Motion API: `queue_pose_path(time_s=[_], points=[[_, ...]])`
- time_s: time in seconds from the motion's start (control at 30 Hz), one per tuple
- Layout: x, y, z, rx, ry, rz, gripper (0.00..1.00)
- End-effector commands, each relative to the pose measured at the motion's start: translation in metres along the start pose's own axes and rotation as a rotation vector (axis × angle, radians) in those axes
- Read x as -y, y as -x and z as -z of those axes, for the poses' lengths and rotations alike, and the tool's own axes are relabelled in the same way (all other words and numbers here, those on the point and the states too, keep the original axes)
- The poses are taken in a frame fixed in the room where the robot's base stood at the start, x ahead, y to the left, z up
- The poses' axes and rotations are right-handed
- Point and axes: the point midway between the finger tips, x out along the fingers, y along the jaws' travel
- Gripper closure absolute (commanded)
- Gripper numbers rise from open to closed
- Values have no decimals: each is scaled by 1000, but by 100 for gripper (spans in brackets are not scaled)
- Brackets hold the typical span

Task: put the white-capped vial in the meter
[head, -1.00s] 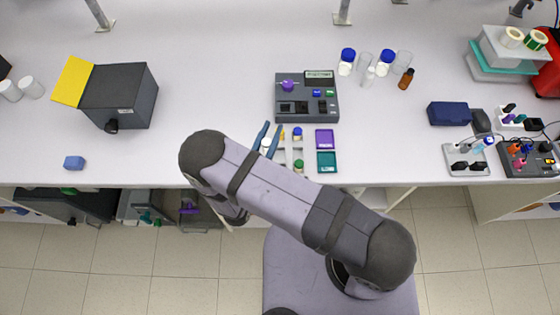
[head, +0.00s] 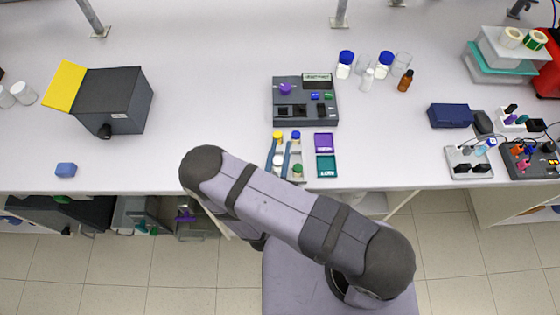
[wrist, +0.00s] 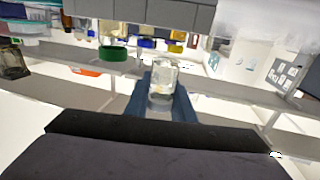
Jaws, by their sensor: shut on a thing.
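My gripper (head: 278,155) has blue fingers and is above the front edge of the bench. It is shut on the white-capped vial (head: 278,160), whose pale cap shows between the fingers in the head view. The meter (head: 306,112), a dark grey box with a purple knob and a small display, sits behind the gripper, slightly to the right. I cannot tell how high the vial is held.
A yellow-capped vial (head: 277,135), a blue-capped vial (head: 295,135) and a green-capped vial (head: 298,168) stand close around the gripper. Purple (head: 323,142) and teal (head: 326,166) squares lie to the right. Bottles stand behind right, including a brown one (head: 405,80). A dark box (head: 115,100) is at left.

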Motion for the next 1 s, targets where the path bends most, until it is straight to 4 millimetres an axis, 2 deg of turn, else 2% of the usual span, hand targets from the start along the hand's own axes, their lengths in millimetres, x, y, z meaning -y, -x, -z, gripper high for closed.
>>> queue_pose_path(time_s=[0.27, 0.6, 1.0], points=[[0, 0, -8, 0, 0, 0, 100], [0, 0, -43, -1, -1, 0, 100], [0, 0, -45, 0, 0, 0, 100]])
